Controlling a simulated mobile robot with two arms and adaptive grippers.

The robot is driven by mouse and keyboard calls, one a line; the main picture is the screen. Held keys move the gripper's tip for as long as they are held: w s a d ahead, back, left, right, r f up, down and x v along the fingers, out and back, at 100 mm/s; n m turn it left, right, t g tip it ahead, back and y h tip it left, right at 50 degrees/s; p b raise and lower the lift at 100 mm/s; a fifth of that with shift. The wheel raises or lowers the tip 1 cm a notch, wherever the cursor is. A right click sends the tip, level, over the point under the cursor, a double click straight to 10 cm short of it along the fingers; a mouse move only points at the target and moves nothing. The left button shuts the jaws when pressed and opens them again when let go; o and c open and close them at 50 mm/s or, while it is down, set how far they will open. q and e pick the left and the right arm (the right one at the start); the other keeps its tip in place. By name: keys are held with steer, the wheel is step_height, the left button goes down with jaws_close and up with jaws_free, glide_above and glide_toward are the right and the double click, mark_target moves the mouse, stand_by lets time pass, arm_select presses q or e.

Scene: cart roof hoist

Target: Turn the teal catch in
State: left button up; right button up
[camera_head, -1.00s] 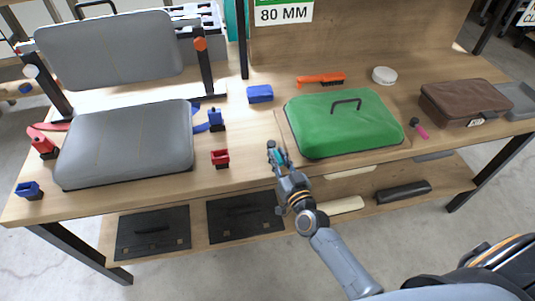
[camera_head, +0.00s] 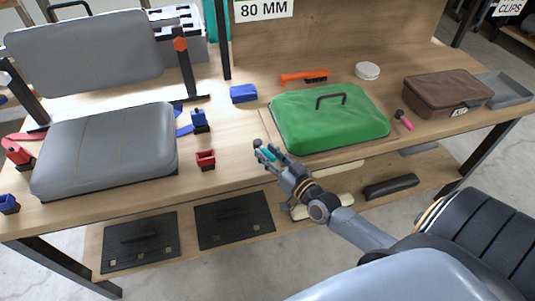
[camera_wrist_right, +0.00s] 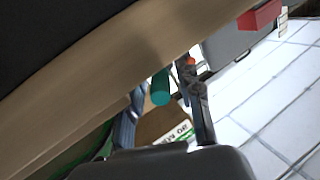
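The teal catch (camera_head: 268,154) is a small rounded piece by the front edge of the table, left of the green case (camera_head: 330,122). My right gripper (camera_head: 266,151) is at it, with its fingers apart on either side of the catch. In the right wrist view the catch (camera_wrist_right: 160,88) shows as a teal cylinder between the two fingers, with gaps beside it; whether a finger touches it I cannot tell. The catch's mount is hidden. My left gripper is not in view.
A grey padded case (camera_head: 105,150) lies on the left of the wooden table (camera_head: 225,185). A brown case (camera_head: 447,92) is at right. Black panels (camera_head: 233,219) are on the shelf below.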

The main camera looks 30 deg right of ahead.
steer(key=shift+s, duration=0.1)
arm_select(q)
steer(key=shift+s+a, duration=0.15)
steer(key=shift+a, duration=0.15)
arm_select(e)
steer(key=s+d, duration=0.1)
steer(key=s, duration=1)
steer(key=shift+s, duration=0.4)
steer(key=shift+d, duration=0.1)
